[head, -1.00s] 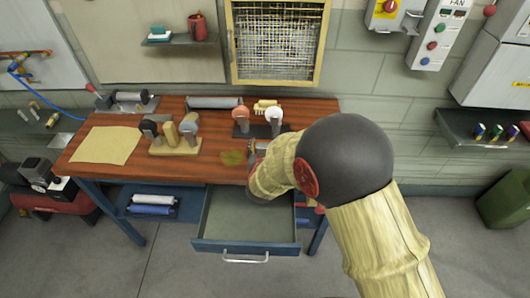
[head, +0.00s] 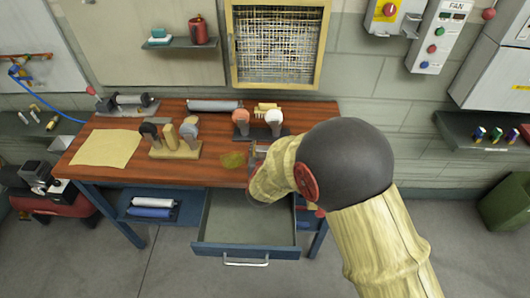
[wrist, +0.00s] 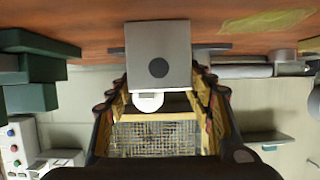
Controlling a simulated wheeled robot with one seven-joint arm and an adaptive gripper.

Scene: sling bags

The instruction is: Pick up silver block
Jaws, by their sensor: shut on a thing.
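The silver block (wrist: 158,38) is a grey square-faced piece with a dark round spot or hole. In the wrist view it sits between the two fingertips of my gripper (wrist: 158,80), which is shut on it. In the head view my gripper (head: 257,151) is at the front right part of the wooden workbench (head: 215,172), low over the top. There my own arm and fingers mostly hide the block. I cannot tell whether the block touches the bench top.
An open, empty-looking drawer (head: 246,220) juts out below the bench front. Brushes in a wooden holder (head: 175,150) stand left of my gripper, and a rack with round-headed tools (head: 257,125) stands behind it. A tan sheet (head: 106,147) lies at the left.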

